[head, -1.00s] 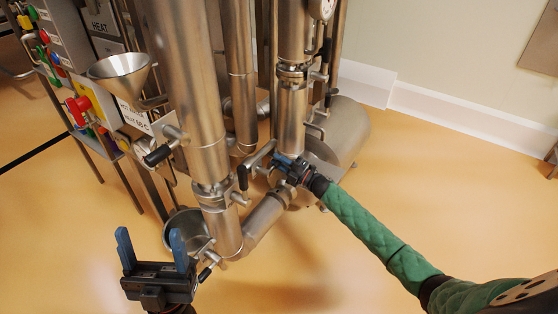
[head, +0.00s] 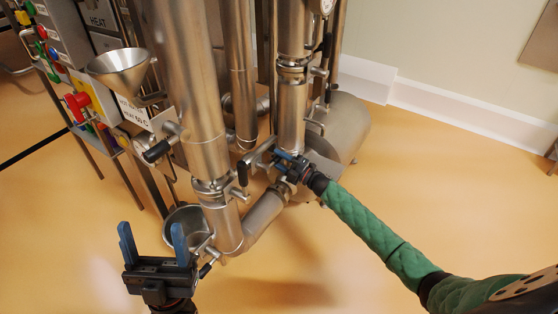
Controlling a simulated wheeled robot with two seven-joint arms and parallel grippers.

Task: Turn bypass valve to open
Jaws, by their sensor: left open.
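Steel pipework fills the middle of the head view. Several valve handles with black grips show: one (head: 157,151) on the front pipe, one (head: 242,173) upright between the pipes, and a small one (head: 207,269) low by the pipe elbow. I cannot tell which is the bypass valve. My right gripper (head: 282,160) is at the foot of the rear vertical pipe, close to the valve fittings there. Its blue fingers are small and partly hidden, so its grip is unclear. My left gripper (head: 151,232) is open and empty, left of the low handle.
A steel funnel (head: 118,68) and a control panel with a red knob (head: 77,105) stand at the left. A steel bowl (head: 184,226) sits behind my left gripper. A horizontal cylinder (head: 345,130) lies behind the pipes. The floor (head: 460,180) at the right is clear.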

